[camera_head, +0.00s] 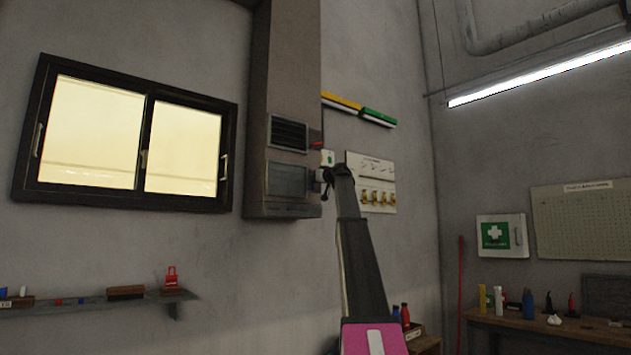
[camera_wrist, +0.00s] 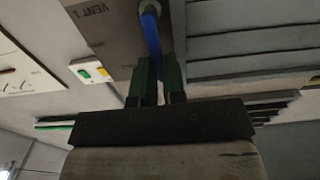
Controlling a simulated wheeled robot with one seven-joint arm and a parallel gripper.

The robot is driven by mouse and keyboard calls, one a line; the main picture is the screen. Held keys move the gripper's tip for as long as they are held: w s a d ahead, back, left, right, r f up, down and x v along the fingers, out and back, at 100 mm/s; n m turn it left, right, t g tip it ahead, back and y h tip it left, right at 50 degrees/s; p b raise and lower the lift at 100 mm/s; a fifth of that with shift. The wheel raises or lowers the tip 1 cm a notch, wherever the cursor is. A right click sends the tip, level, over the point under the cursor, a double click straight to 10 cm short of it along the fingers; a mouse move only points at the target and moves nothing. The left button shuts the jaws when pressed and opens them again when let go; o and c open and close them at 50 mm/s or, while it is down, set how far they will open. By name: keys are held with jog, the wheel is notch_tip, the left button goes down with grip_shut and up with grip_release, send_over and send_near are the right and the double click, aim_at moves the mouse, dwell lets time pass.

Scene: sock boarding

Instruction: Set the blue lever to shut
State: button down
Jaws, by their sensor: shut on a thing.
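The blue lever (camera_wrist: 152,36) shows in the wrist view, running from a round pale pivot at the top down between my fingers. It is mounted by a grey plate marked "VENT 1" (camera_wrist: 105,14). My gripper (camera_wrist: 157,70) is shut on the lever, with a dark green finger on each side of it. The lever's far end is hidden by the fingers. In the head view my gripper (camera_head: 328,182) is at the right side of the duct, beside the lower louvre (camera_head: 288,180); the blue lever cannot be made out there.
The grey duct (camera_head: 284,70) also carries an upper louvre (camera_head: 288,133) with a red lever (camera_head: 316,144) beside it. A small white plate (camera_head: 327,158) with green and a board of brass hooks (camera_head: 377,196) hang close to the right. A window (camera_head: 125,138) is at the left.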

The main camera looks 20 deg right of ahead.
jog(key=shift+f, duration=0.1)
jog(key=c, duration=1.2)
grip_release()
jog(key=shift+s, duration=0.1)
jog(key=v, duration=1)
jog(key=shift+s, duration=0.3)
jog(key=shift+d, duration=0.15)
